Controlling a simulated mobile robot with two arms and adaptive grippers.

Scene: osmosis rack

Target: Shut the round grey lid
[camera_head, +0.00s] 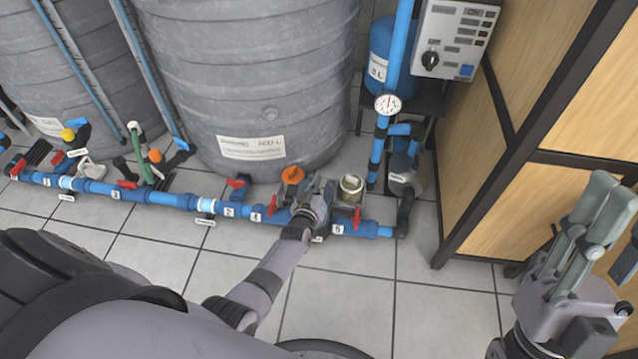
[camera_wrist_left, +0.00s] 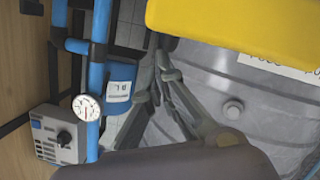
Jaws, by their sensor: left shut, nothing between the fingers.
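A small round, pale grey-beige cup-like part (camera_head: 351,185) sits on a grey fitting at the right end of the blue floor pipe in the head view. I cannot tell whether this is the round grey lid or its opening; no separate lid shows clearly. My left gripper (camera_head: 320,190) is shut and empty just left of it, over the pipe; I cannot tell whether they touch. The left gripper's fingers also show in the left wrist view (camera_wrist_left: 160,72), where a yellow part (camera_wrist_left: 240,28) close to the camera hides some of the scene. My right gripper (camera_head: 610,195) is raised at the right edge, away from the pipe.
Large grey tanks (camera_head: 255,80) stand behind the blue pipe (camera_head: 160,199), which carries red-handled valves and an orange knob (camera_head: 292,175). A gauge (camera_head: 388,104) is on the vertical pipe. A wooden cabinet (camera_head: 545,120) stands right. Tiled floor in front is clear.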

